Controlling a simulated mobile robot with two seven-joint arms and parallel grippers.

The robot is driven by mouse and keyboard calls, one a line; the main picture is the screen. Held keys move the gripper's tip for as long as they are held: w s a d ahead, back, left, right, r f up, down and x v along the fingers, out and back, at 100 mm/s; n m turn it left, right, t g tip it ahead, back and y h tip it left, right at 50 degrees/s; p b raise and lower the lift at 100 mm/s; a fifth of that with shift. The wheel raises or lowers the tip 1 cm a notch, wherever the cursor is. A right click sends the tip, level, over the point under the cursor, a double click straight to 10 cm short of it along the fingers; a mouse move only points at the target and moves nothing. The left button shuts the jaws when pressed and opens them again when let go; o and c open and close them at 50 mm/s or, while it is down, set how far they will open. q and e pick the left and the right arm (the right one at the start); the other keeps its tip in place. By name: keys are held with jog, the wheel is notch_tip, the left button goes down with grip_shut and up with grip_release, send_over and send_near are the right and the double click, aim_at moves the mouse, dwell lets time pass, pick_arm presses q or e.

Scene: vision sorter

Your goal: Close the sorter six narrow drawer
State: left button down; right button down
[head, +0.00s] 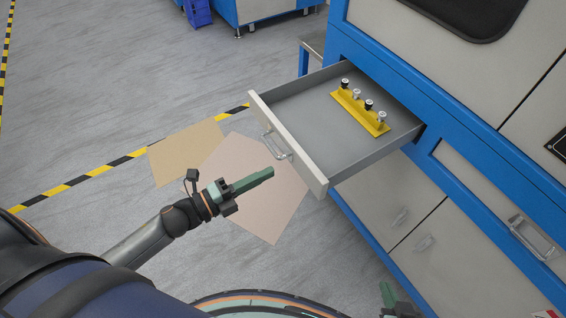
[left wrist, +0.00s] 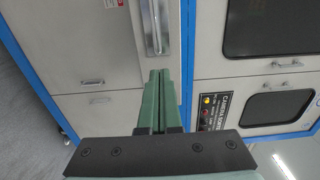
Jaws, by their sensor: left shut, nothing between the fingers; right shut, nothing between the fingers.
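The narrow drawer (head: 318,178) stands pulled out of the blue and grey sorter (head: 440,112) in the head view. Its pale front carries a metal bow handle (head: 277,146). My left gripper (head: 270,173) is shut and empty, with its fingertips just in front of the drawer front, below the handle. Whether they touch the front is not clear. In the left wrist view the shut green fingers (left wrist: 159,75) point at a narrow pale panel with a metal handle (left wrist: 157,28). My right gripper (head: 385,290) shows only in part at the bottom edge, shut and away from the drawer.
A yellow rack (head: 360,110) with several small knobbed pieces stands inside the drawer. Another drawer with a recessed handle (head: 534,237) sits flush to the right. Lower cabinet doors (head: 400,205) are shut. Open floor with flat tan sheets (head: 187,150) lies left of the drawer.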

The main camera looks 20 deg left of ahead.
aim_at(294, 160)
pick_arm(q)
jog(key=shift+x, duration=2.7)
pick_arm(e)
jog(key=shift+s+d+r, duration=0.1)
jog(key=shift+d, duration=0.15)
